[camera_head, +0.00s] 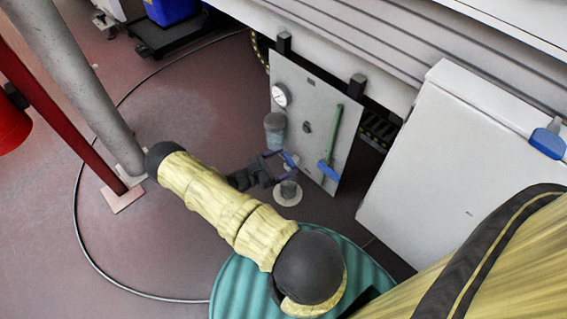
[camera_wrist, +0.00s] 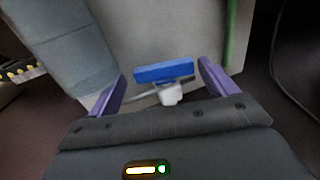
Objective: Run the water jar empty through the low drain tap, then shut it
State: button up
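The water jar (camera_head: 275,122) is a grey cylinder on the front of a pale panel; its lower part fills the upper left of the wrist view (camera_wrist: 52,40). The drain tap has a flat blue handle (camera_wrist: 164,71) on a white body (camera_wrist: 170,95), low before the panel. The handle lies crosswise, slightly tilted. My gripper (camera_wrist: 160,88) is open, one purple finger on each side of the tap, with gaps showing. In the head view my gripper (camera_head: 277,167) is just below the jar; I cannot make out the tap there. The water level is not visible.
The panel (camera_head: 312,100) carries a round gauge (camera_head: 281,95) and a green bar (camera_head: 338,135) with a blue piece (camera_head: 328,172) at its foot. A small cup-like thing on a pale disc (camera_head: 288,197) is below my gripper. A white cabinet (camera_head: 440,150) stands right.

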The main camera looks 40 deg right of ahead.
jog(key=shift+s+a, duration=0.1)
jog(key=w+a+p, duration=0.1)
jog(key=a+p, duration=0.1)
jog(key=a, duration=0.6)
jog(key=w+a+p, duration=0.2)
jog(key=a, duration=0.7)
jog(key=shift+w, duration=0.25)
